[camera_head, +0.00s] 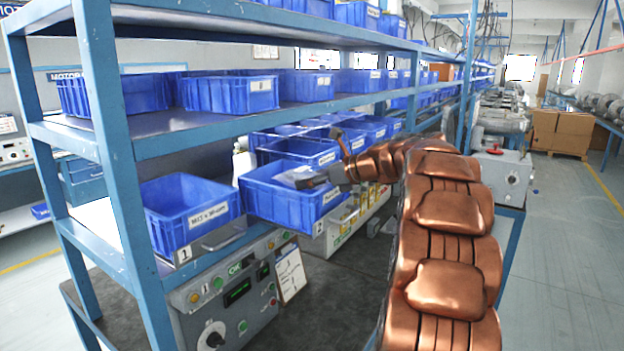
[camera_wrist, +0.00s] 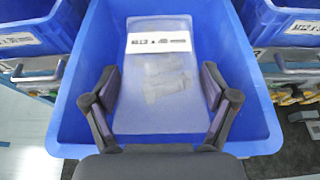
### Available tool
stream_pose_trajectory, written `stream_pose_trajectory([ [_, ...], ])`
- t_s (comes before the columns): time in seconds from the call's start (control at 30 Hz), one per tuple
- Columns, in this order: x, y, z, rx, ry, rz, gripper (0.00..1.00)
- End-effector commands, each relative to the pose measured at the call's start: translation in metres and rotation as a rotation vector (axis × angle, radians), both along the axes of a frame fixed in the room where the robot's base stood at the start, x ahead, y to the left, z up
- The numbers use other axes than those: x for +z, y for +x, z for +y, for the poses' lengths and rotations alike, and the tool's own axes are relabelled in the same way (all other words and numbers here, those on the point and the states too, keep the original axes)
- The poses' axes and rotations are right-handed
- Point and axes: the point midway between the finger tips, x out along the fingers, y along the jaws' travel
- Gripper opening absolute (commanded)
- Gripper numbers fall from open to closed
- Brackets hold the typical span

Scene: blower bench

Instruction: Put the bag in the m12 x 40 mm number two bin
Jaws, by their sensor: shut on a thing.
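The bag (camera_head: 296,176) is clear plastic with a white label; in the wrist view the bag (camera_wrist: 158,105) shows grey bolts inside and a label that seems to read M12 x 40 mm. My gripper (camera_head: 318,180) is shut on the bag, with one finger at each side of it in the wrist view (camera_wrist: 159,80). The blue bin (camera_head: 284,206) with number 2 below it is under the gripper. In the wrist view the bin's walls (camera_wrist: 74,108) surround the bag. I cannot tell whether the bag touches the bin floor.
A blue bin (camera_head: 190,212) numbered 1, labelled M12 x 30 mm, stands to the left. Another blue bin (camera_wrist: 290,25) is on the right in the wrist view. A blue shelf post (camera_head: 112,150) and upper shelf boards with more bins stand close by. A grey control box (camera_head: 232,300) is below.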

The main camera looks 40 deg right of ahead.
Motion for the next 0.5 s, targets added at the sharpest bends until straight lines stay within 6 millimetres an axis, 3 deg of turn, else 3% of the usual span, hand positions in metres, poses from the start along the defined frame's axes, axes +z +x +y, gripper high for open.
stream_pose_trajectory([
  [0.5,-0.0097,0.0001,0.0000,-0.001,0.000,0.000,0.21],
])
